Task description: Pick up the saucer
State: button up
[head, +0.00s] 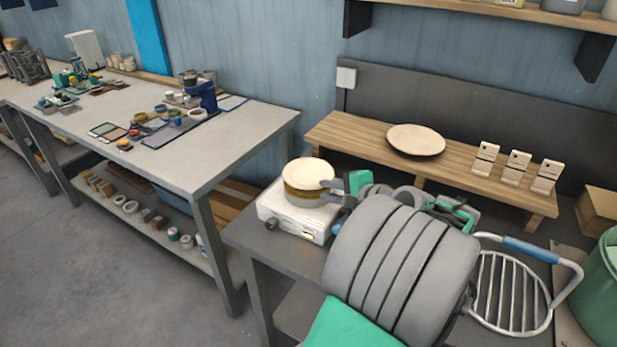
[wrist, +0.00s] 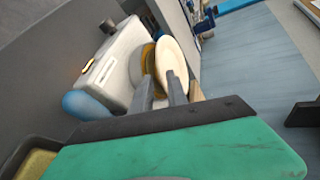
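A cream saucer (head: 308,172) lies flat on top of a yellow-brown round piece (head: 305,195), which stands on a white box-shaped device with a dark knob (head: 290,215). In the wrist view the saucer (wrist: 172,58) appears as a tilted oval. My gripper (head: 330,190) reaches in from the right at the saucer's rim. My grey arm covers the area to the right.
A second cream plate (head: 415,140) lies on the raised wooden shelf (head: 350,133) behind, beside several pale blocks (head: 515,167). A round wire rack (head: 510,290) with a blue handle and a green bin (head: 603,295) stand at the right. A cluttered workbench (head: 215,150) is at the left.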

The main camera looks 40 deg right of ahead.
aim_at(318, 188)
jog(key=x, duration=0.4)
jog(key=shift+c, duration=0.6)
grip_shut()
dwell(0.7)
